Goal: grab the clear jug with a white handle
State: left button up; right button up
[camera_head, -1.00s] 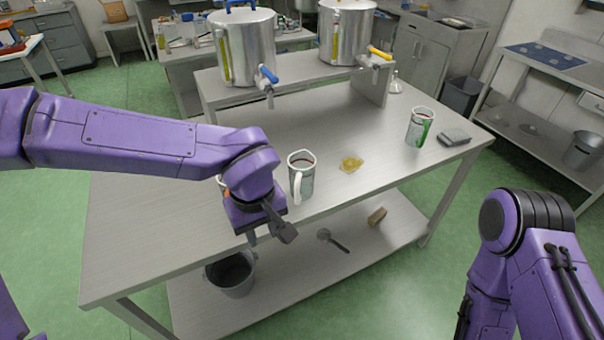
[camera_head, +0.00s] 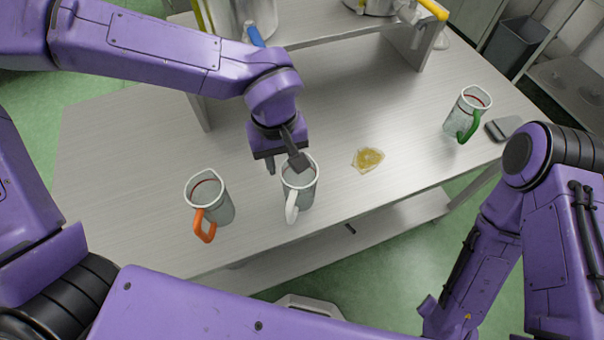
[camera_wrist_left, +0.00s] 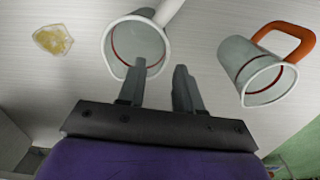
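The clear jug with a white handle (camera_head: 304,194) stands upright on the steel table, its handle towards the table's front edge. It also shows in the left wrist view (camera_wrist_left: 140,46). My left gripper (camera_head: 285,164) is open, pointing down at the jug's back rim. One finger overlaps the rim in both views and the other is outside the jug. I cannot tell whether the finger touches the jug or reaches inside it. In the left wrist view the fingers (camera_wrist_left: 160,80) are apart, with nothing clearly held. My right gripper is not visible.
A clear jug with an orange handle (camera_head: 217,204) stands to the left, and one with a green handle (camera_head: 463,110) far right. A yellowish patch (camera_head: 368,159) lies right of the white-handled jug. A dark grey block (camera_head: 503,128) lies at the right end. A raised shelf (camera_head: 340,57) stands behind.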

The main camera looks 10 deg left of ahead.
pick_arm(q)
notch_tip(320, 180, down, 8)
jog(key=shift+d+f+p, duration=0.1)
jog(key=shift+p, duration=0.25)
jog(key=shift+s+r, duration=0.25)
jog(key=shift+s, duration=0.3)
jog(key=c, duration=0.5)
grip_shut()
jog(key=shift+w, duration=0.2)
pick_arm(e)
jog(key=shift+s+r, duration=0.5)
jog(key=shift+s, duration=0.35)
